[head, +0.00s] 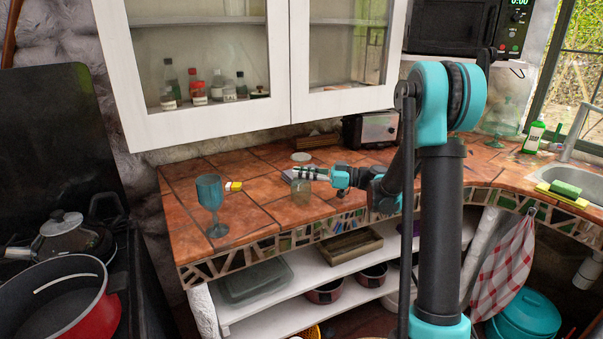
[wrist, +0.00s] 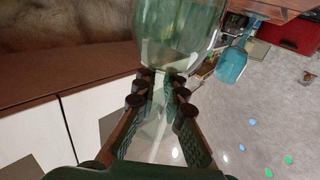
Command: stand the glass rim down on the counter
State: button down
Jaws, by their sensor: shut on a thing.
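The clear glass (head: 301,192) is at my gripper (head: 308,174) over the tiled counter in the head view. Its bowl hangs below the fingers, so it appears mouth down. In the wrist view the glass (wrist: 180,38) fills the upper middle, and my gripper (wrist: 165,92) is shut on its narrow part, just beyond the bowl. The rim is cut off in the wrist view. In the head view the lower edge looks at or very near the counter (head: 255,222); I cannot tell whether it touches.
A blue goblet (head: 210,195) stands upright to the left, near the front edge, with a small yellow-and-red thing (head: 233,186) beside it. The wall cabinet (head: 215,120) hangs above.

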jog(key=shift+f, duration=0.15)
jog(key=c, duration=1.5)
grip_release()
jog(key=shift+c, duration=0.2)
jog(key=shift+d, duration=0.15)
